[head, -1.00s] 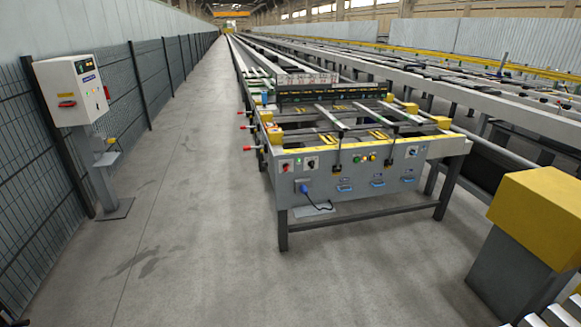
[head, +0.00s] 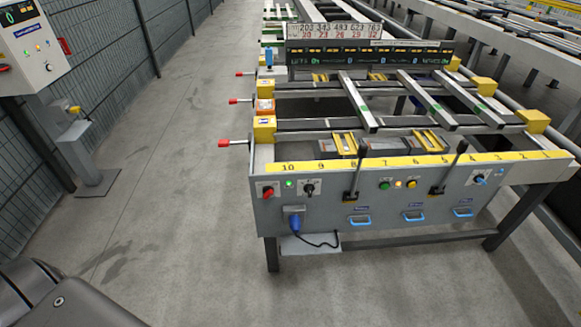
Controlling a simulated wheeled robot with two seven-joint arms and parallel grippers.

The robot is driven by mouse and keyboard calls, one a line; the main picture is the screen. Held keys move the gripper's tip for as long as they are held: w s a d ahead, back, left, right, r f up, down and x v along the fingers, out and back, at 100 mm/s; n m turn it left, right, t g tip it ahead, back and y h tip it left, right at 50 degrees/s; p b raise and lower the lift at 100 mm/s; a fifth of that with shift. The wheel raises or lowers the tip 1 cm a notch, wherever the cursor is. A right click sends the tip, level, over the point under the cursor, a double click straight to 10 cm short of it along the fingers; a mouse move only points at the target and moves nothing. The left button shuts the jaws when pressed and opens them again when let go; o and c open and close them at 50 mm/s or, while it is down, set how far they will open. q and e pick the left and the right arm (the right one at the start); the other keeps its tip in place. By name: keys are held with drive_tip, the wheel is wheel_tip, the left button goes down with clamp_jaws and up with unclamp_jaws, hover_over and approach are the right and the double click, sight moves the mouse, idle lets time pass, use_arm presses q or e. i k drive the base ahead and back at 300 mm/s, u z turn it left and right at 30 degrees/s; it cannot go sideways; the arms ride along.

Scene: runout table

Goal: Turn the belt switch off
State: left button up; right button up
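The runout table (head: 335,215) stands ahead, its grey front panel facing me. On the panel's left are a red button (head: 268,191), a lit green lamp (head: 289,183) and a black rotary switch (head: 308,188) on a white plate. On its right is a blue rotary switch (head: 480,180) on a white plate. The switch labels are too small to read, so I cannot tell which is the belt switch, nor its exact setting. Neither gripper shows; only a dark grey link of my arm is at the lower left.
Two black levers (head: 353,180) stand up in front of the panel, with green and yellow buttons between them. A blue plug (head: 294,224) with a cable hangs below. Red-tipped handles (head: 225,143) stick out left. A control box (head: 28,45) stands by the fence. The floor before the table is clear.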

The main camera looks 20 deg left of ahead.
sight(268, 191)
drive_tip(key=i, duration=0.5)
drive_tip(key=u, duration=2.75)
drive_tip(key=k, duration=0.65)
drive_tip(key=z, duration=2.45)
